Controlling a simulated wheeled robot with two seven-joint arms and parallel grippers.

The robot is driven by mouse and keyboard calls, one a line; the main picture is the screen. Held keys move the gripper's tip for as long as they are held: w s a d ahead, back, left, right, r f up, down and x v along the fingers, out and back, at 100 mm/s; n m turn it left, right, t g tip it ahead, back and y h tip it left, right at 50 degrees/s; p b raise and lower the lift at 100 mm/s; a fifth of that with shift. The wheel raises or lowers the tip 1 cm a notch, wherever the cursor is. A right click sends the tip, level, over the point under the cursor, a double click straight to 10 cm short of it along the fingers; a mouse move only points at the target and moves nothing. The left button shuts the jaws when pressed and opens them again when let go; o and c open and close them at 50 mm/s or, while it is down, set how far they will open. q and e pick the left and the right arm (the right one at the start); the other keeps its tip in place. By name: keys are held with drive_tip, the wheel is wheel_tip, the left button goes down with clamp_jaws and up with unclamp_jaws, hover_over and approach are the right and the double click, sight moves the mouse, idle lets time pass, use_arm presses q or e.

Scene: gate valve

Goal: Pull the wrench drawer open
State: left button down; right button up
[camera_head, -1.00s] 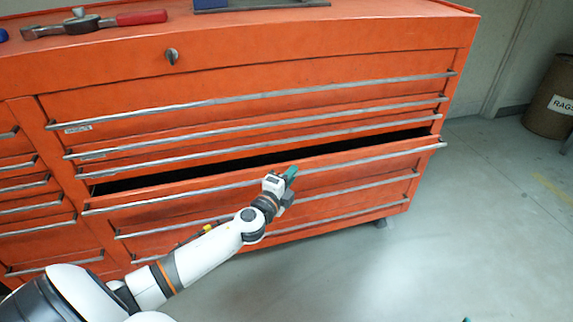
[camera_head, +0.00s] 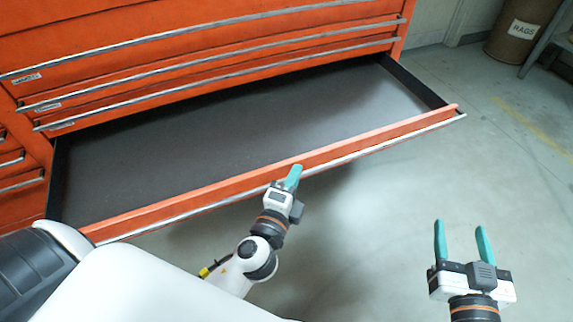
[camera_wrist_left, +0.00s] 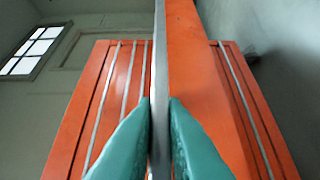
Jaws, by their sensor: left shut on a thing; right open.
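The wrench drawer (camera_head: 230,146) stands wide open in the head view, with an orange front, a long silver handle bar and a dark, bare floor. My left gripper (camera_head: 291,180) is shut on the drawer's handle bar (camera_head: 370,149), near the middle of its length. In the left wrist view, the teal fingers (camera_wrist_left: 159,130) close on both sides of the silver bar (camera_wrist_left: 160,60). My right gripper (camera_head: 461,242) is open and empty, to the right of the drawer front and apart from it, above the floor.
The orange tool chest (camera_head: 120,20) has closed drawers with silver bars above the open one. A brown rags bin (camera_head: 522,30) stands at the back right by a table leg. The grey floor (camera_head: 510,170) on the right is clear.

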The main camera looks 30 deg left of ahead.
use_arm(q)
drive_tip(key=shift+s+d, duration=0.2)
use_arm(e)
drive_tip(key=shift+r, duration=0.25)
use_arm(q)
drive_tip(key=c, duration=1.5)
unclamp_jaws()
drive_tip(key=shift+s+d+b, duration=0.15)
drive_tip(key=shift+s+b, duration=0.5)
drive_tip(key=shift+s, duration=1.35)
drive_tip(key=shift+s+d+b, duration=0.15)
drive_tip(key=shift+s+b, duration=0.45)
drive_tip(key=shift+s, duration=1.35)
drive_tip(key=shift+s+d+b, duration=0.15)
drive_tip(key=shift+s+b, duration=0.5)
drive_tip(key=shift+s, duration=1.35)
use_arm(e)
drive_tip(key=s+r+t+y, duration=0.4)
drive_tip(key=s+r+t, duration=0.1)
drive_tip(key=r+t, duration=0.5)
drive_tip(key=shift+a+r, duration=0.35)
drive_tip(key=shift+r, duration=0.65)
